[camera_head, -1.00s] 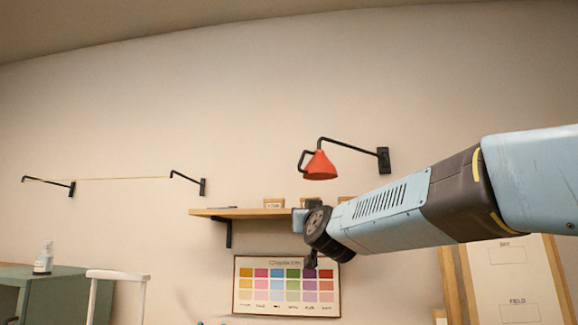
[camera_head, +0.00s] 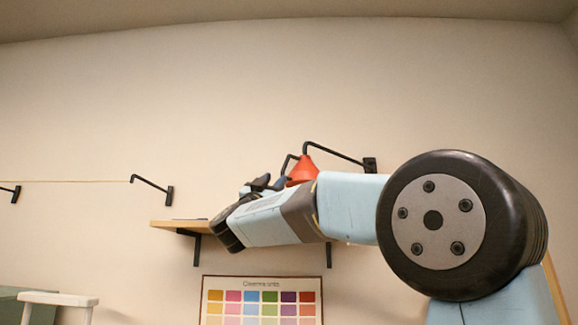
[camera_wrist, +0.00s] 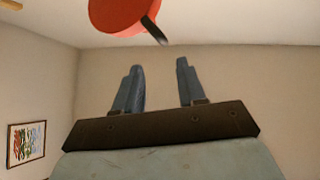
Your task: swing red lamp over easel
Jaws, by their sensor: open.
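The red lamp (camera_head: 302,168) hangs from a black bracket arm (camera_head: 335,154) on the back wall, partly hidden behind my arm. My gripper (camera_head: 265,183) is up close beside the lamp, to its left in the head view. In the wrist view my gripper (camera_wrist: 160,64) is open, with nothing between its two blue fingers. There the red shade (camera_wrist: 120,14) is beyond the fingertips at the top edge, with a black bar (camera_wrist: 153,29) beside it. I see no contact. Of what may be the easel, only a wooden strip (camera_head: 553,288) shows at lower right.
A wooden shelf (camera_head: 178,226) runs below the lamp, partly behind my arm. A colour chart (camera_head: 262,283) hangs under it. Another black bracket (camera_head: 155,187) with a string is at left. A white stool (camera_head: 58,299) stands at lower left.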

